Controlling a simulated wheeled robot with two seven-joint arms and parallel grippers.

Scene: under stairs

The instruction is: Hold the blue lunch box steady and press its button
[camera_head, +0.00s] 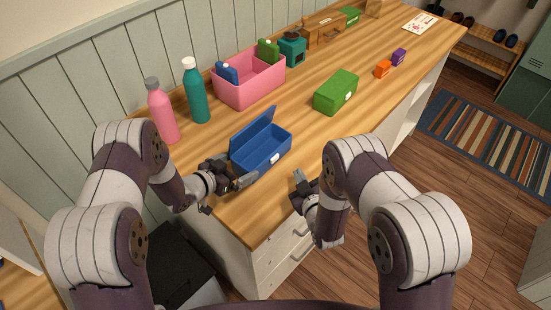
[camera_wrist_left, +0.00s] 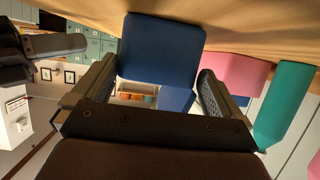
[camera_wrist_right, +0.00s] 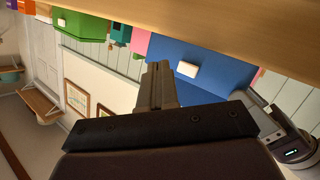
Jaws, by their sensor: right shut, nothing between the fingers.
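The blue lunch box (camera_head: 262,158) stands on the wooden counter with its lid (camera_head: 252,130) raised. Its small white button (camera_head: 275,160) is on the front face and shows in the right wrist view (camera_wrist_right: 188,69). My left gripper (camera_head: 246,181) is beside the box's near left end. In the left wrist view its fingers (camera_wrist_left: 158,90) are wide apart, with the blue box (camera_wrist_left: 162,48) just ahead; contact is unclear. My right gripper (camera_head: 298,177) is shut and empty, in front of the box and apart from it. Its closed fingertips (camera_wrist_right: 158,70) are near the button in the right wrist view.
A closed green lunch box (camera_head: 335,93) stands further along the counter. A pink bin (camera_head: 250,90), a teal bottle (camera_head: 196,95) and a pink bottle (camera_head: 163,115) stand along the wall. Orange (camera_head: 383,69) and purple (camera_head: 399,57) small boxes are beyond. The counter right of the blue box is clear.

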